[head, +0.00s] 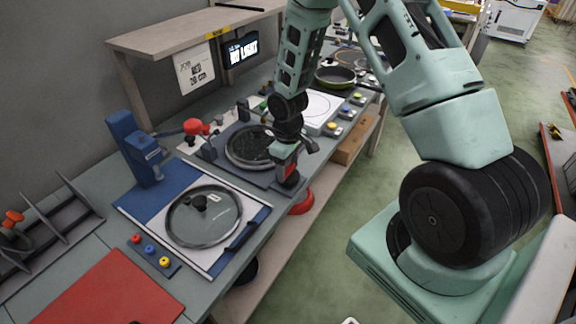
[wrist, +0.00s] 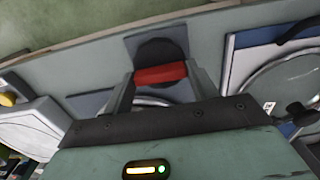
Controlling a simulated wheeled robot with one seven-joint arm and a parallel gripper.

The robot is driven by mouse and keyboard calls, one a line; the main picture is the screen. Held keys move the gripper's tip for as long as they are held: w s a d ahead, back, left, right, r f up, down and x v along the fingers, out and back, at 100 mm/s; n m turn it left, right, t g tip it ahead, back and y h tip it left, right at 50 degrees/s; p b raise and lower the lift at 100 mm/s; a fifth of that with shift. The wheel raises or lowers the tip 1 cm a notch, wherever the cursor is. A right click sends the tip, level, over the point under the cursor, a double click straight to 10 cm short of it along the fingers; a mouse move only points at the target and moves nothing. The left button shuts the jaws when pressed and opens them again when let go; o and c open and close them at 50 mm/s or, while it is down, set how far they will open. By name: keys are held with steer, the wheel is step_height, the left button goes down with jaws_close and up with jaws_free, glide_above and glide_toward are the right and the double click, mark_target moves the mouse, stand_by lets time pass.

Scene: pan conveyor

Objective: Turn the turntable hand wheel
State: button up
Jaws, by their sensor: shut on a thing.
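The turntable (head: 250,146) is a dark round plate on a blue-grey base on the bench, left of my gripper in the head view. My gripper (head: 288,178) points down at the bench's front edge beside that base. In the wrist view my gripper (wrist: 160,82) has its two grey fingers at either end of a red bar (wrist: 160,73), shut on it. The bar looks like the hand wheel's grip. A dark round disc (wrist: 160,48) shows just beyond it, on the bench front. In the head view my gripper hides most of the wheel.
A glass-lidded pan (head: 203,217) sits on a blue-and-white board nearer me, beside a blue post (head: 135,148). A red round thing (head: 301,203) lies below the bench edge. A green pan (head: 335,77) stands farther back.

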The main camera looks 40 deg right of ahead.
mark_target(288, 169)
steer(key=shift+n, duration=0.9)
steer(key=o, duration=1)
step_height(288, 169, up, 17)
steer(key=b, duration=0.1)
steer(key=shift+r, duration=0.2)
